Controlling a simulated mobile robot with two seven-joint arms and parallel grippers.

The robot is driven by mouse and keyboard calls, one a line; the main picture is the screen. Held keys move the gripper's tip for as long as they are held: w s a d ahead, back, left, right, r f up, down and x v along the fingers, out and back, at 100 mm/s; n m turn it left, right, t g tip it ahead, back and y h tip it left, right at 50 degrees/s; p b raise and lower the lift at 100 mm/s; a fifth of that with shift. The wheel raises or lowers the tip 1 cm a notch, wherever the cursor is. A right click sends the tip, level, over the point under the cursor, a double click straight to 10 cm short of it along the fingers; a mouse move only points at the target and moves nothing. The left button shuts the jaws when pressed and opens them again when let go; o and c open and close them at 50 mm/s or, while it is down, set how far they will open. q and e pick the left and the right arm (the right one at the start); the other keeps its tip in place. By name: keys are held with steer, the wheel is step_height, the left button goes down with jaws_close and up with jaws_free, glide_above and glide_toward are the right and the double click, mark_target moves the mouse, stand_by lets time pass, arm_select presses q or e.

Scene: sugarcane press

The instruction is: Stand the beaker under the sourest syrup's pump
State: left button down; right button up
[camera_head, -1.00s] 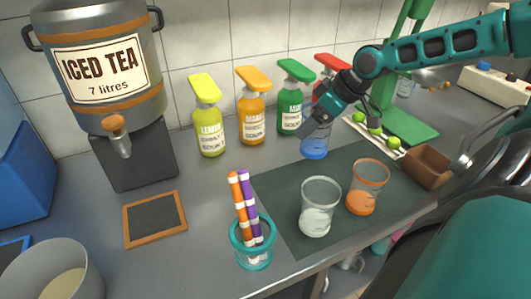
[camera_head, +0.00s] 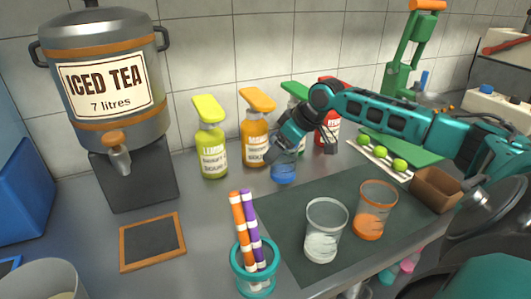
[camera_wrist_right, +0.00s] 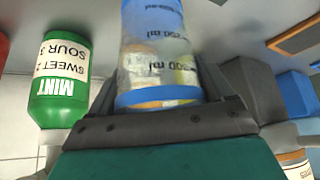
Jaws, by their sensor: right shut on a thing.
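The beaker (camera_head: 285,170) is clear with a blue base and hangs from my right gripper (camera_head: 290,150), shut on it. It is in front of the gap between the orange and green pump bottles. In the right wrist view the beaker (camera_wrist_right: 160,55) with ml marks fills the middle, between the fingers (camera_wrist_right: 165,120). A yellow-green bottle (camera_head: 211,150), an orange bottle (camera_head: 256,138), a green bottle (camera_head: 296,105) and a red bottle (camera_head: 332,128) stand along the wall. The green label reads MINT, SOUR 3 in the wrist view (camera_wrist_right: 60,80). The other sour numbers are too small to tell. My left gripper is out of view.
A dark mat (camera_head: 285,215) bears a clear cup (camera_head: 325,230) and an orange-banded cup (camera_head: 373,210). A straw holder (camera_head: 254,268) stands at its left. A tea urn (camera_head: 105,75) and slate (camera_head: 152,241) are at left. A green press (camera_head: 400,70) stands at back right. Counter before the yellow-green bottle is clear.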

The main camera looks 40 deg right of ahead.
steer(key=w+f, duration=0.1)
steer(key=w+a, duration=0.1)
steer(key=w+f, duration=0.1)
steer(key=w, duration=0.1)
steer(key=shift+a+f, duration=0.15)
steer(key=shift+f, duration=0.2)
steer(key=shift+w+f, duration=0.1)
steer(key=shift+f, duration=0.1)
steer(key=o, duration=1.1)
steer(key=shift+c, duration=0.2)
steer(key=v, duration=1.2)
